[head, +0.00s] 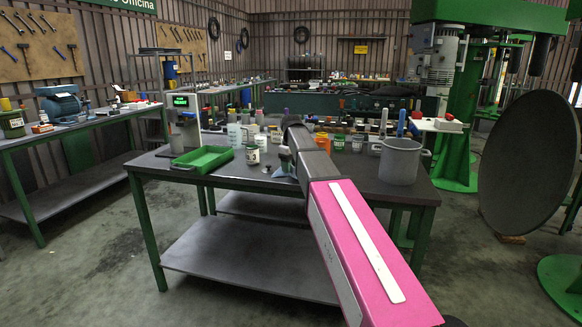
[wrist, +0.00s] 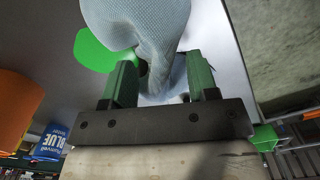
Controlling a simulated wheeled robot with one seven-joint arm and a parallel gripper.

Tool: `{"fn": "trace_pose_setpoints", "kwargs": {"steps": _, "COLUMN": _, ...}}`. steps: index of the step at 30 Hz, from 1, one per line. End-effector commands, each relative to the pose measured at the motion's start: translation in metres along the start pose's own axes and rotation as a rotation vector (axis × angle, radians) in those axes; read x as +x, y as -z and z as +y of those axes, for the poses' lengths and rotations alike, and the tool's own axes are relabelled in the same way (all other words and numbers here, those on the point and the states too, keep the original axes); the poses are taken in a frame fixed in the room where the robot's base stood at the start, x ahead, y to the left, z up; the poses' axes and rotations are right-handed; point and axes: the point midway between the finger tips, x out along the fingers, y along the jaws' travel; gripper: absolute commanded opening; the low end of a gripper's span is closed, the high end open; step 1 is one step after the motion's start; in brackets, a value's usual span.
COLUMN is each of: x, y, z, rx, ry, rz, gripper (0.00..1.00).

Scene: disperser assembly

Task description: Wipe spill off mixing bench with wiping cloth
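The wiping cloth (wrist: 160,45) is pale blue and bunched between the two green fingers of my gripper (wrist: 160,85) in the wrist view. My gripper is shut on it. A flat bright green patch (wrist: 92,50), which looks like the spill, lies on the grey bench surface beside the cloth and is partly covered by it. In the head view my arm reaches over the mixing bench (head: 238,182), and a small pale part of the cloth (head: 285,166) shows beside it. The spill is hidden from the head view.
On the bench, a green tray (head: 203,159) and a scale with a lit display (head: 183,118) stand left; a grey pot (head: 400,162) stands at the right edge. Several containers line the back. In the wrist view, orange (wrist: 16,112) and blue (wrist: 50,142) containers stand nearby.

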Motion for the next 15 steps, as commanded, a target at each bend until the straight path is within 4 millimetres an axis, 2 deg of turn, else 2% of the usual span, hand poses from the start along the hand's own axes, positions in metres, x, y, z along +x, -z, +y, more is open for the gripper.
{"fn": "trace_pose_setpoints", "kwargs": {"steps": 1, "x": -0.0001, "y": 0.0, "z": 0.0, "rx": 0.0, "ry": 0.0, "rz": 0.0, "gripper": 0.7}}
{"fn": "trace_pose_setpoints", "kwargs": {"steps": 2, "x": -0.0001, "y": 0.0, "z": 0.0, "rx": 0.0, "ry": 0.0, "rz": 0.0, "gripper": 0.8}}
{"fn": "trace_pose_setpoints", "kwargs": {"steps": 3, "x": -0.0001, "y": 0.0, "z": 0.0, "rx": 0.0, "ry": 0.0, "rz": 0.0, "gripper": 0.85}}
{"fn": "trace_pose_setpoints", "kwargs": {"steps": 15, "x": 0.0026, "y": -0.0001, "z": 0.0, "rx": 0.0, "ry": 0.0, "rz": 0.0, "gripper": 0.85}}
